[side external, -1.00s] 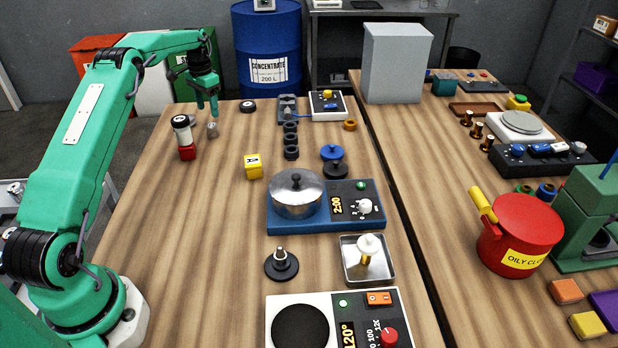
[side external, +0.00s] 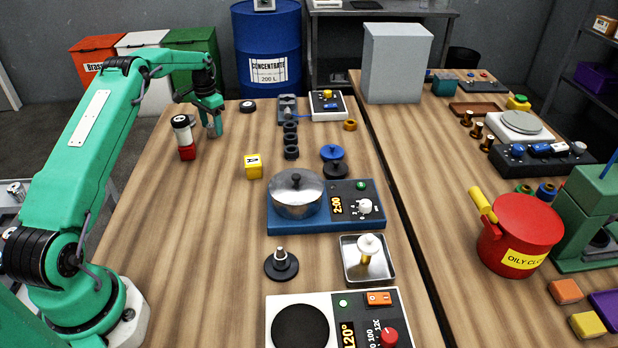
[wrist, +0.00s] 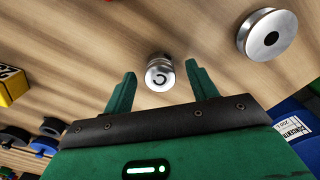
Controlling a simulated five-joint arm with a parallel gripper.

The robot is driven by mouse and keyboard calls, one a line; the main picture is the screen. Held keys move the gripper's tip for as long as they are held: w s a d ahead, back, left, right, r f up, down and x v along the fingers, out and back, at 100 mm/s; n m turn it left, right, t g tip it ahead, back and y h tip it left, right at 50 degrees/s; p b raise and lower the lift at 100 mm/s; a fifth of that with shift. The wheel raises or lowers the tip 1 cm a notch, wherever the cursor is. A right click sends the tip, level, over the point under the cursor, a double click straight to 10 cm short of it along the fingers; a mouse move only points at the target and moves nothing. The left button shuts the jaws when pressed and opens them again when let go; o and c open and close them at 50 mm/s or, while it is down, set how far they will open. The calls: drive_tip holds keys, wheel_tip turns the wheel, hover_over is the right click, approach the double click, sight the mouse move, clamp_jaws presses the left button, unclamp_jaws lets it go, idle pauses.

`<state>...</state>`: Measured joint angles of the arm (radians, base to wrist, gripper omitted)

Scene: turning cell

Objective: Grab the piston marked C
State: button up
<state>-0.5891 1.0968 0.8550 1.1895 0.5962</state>
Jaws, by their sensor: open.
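The piston marked C (wrist: 160,73) is a small silver cylinder with a dark C on its top, standing on the wooden bench. In the wrist view it sits in the gap between the two fingertips of my gripper (wrist: 162,84), with clear space on both sides. My gripper is open and holds nothing. In the side view my gripper (side external: 212,127) is low over the far left part of the bench. Its fingers hide most of the piston there.
A blue barrel (side external: 268,45) is behind. The bench's front left is clear.

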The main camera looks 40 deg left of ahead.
sight(213, 125)
drive_tip(key=shift+f, duration=0.65)
drive_tip(key=c, duration=1.1)
drive_tip(key=shift+r, duration=0.1)
drive_tip(key=shift+r, duration=0.7)
drive_tip(key=r, duration=0.3)
drive_tip(key=shift+d, duration=0.2)
drive_tip(key=d+r, duration=0.2)
drive_tip(key=d, duration=0.1)
drive_tip(key=d+r, duration=0.2)
drive_tip(key=d, duration=0.2)
drive_tip(key=d+r, duration=0.2)
drive_tip(key=d, duration=0.2)
drive_tip(key=shift+w+d+r, duration=0.15)
drive_tip(key=shift+w+r, duration=0.1)
drive_tip(key=shift+w, duration=0.05)
